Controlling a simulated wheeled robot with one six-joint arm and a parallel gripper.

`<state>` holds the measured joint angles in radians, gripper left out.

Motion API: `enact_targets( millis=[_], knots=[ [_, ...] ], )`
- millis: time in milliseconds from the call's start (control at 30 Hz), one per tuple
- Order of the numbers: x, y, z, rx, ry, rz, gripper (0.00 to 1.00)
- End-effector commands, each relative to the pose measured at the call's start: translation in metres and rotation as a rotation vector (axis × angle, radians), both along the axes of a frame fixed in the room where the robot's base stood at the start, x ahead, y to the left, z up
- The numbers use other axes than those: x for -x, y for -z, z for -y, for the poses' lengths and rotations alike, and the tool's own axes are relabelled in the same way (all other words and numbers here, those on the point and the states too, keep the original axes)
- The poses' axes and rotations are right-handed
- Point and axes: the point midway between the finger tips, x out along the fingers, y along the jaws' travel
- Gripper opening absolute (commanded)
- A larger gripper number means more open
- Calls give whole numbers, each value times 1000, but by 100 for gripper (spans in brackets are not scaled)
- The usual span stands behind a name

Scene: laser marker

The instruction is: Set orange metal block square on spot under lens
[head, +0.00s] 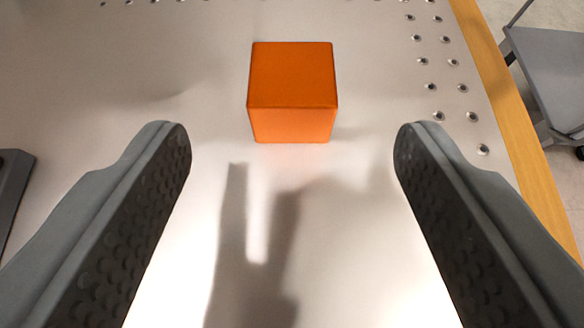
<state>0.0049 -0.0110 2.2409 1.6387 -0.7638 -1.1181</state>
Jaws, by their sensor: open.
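The orange metal block (291,92) sits upright on the pale metal plate (130,85), near the top middle of the head view. Its top and near face show, roughly square to the view. My gripper (291,145) is open, with one dark padded finger on each side of the picture. The block lies ahead of the fingertips and between their lines, touching neither. No lens or marked spot is in view.
Rows of small holes (431,87) run along the plate's right and far sides. A wooden edge (500,100) borders it on the right, with a grey chair (555,70) beyond. A dark object (12,185) lies at the left edge. The plate around the block is clear.

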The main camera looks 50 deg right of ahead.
Motion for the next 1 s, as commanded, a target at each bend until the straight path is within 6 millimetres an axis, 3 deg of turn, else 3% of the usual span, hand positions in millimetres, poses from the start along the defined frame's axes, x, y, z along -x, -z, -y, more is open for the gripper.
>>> enact_targets(
  millis=[233,667,767,1000],
  knots=[
    [14,-12,-18,-1,0,0,63],
    [17,-22,-22,2,-16,23,63],
    [18,-46,-25,8,-62,88,63],
    [36,-137,-51,30,-276,320,63]
  ],
)
